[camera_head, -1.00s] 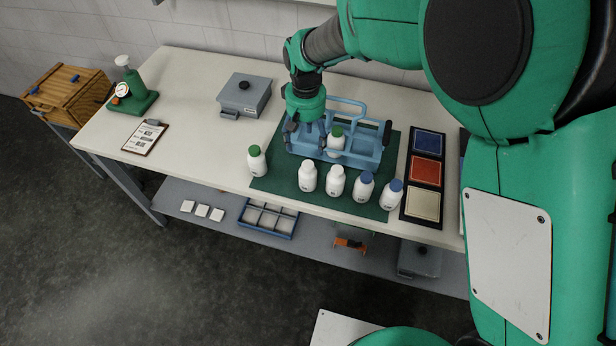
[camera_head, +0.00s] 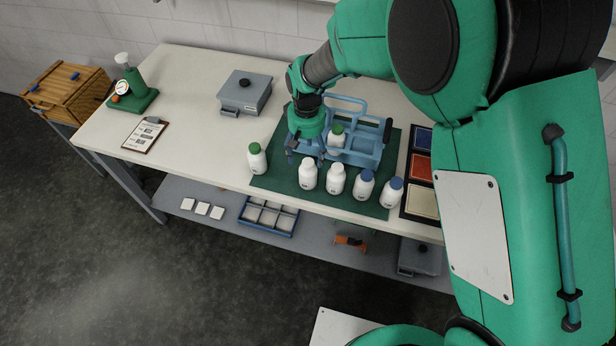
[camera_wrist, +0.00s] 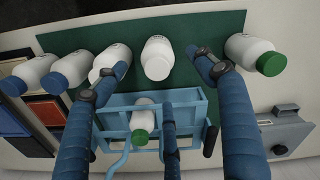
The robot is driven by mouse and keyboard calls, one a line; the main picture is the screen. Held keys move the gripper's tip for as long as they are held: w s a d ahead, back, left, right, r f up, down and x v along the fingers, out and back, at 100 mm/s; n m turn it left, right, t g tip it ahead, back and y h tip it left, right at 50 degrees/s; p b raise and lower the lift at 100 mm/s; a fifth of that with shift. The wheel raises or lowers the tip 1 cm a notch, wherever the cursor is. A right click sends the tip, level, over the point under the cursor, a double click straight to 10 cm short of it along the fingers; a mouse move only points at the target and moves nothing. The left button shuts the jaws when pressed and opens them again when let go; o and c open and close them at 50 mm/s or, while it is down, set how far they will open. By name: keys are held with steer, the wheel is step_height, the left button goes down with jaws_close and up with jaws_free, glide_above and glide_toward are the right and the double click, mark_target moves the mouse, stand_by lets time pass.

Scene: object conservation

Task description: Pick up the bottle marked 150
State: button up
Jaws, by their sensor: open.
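A row of white bottles stands on the green mat (camera_head: 275,181). From the left in the head view they are a green-capped bottle (camera_head: 257,159), a white-capped bottle (camera_head: 308,177), a second white-capped bottle (camera_head: 335,181) and two blue-capped bottles (camera_head: 364,187) (camera_head: 390,193). Their markings are too small to read. My gripper (camera_head: 305,155) is open and empty, just behind the first white-capped bottle. In the wrist view that bottle (camera_wrist: 157,58) shows between the spread fingertips (camera_wrist: 150,63). The left fingertip overlaps the second white-capped bottle (camera_wrist: 108,62); contact cannot be told.
A blue carrier (camera_head: 369,159) with another green-capped bottle (camera_head: 337,135) stands behind the row, close to my gripper. A grey lidded box (camera_head: 244,93), clipboard (camera_head: 145,135) and green gauge device (camera_head: 135,95) are on the left. Coloured pads (camera_head: 418,167) lie right. The table's left-middle is clear.

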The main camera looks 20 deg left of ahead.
mark_target(308, 162)
steer(key=shift+f, duration=0.6)
steer(key=shift+f, duration=0.15)
steer(key=shift+d+f, duration=0.2)
steer(key=shift+f, duration=2.25)
steer(key=c, duration=1.7)
steer(key=shift+r, duration=0.1)
steer(key=shift+w+r, duration=0.1)
steer(key=shift+r, duration=0.65)
step_height(308, 162, up, 2)
steer(key=shift+r, duration=0.1)
steer(key=s+d, duration=0.3)
steer(key=s, duration=0.1)
steer(key=s+d, duration=0.3)
steer(key=s, duration=0.2)
steer(key=s+d+r, duration=0.1)
steer(key=s+d, duration=0.2)
steer(key=s, duration=0.1)
steer(key=shift+s, duration=0.15)
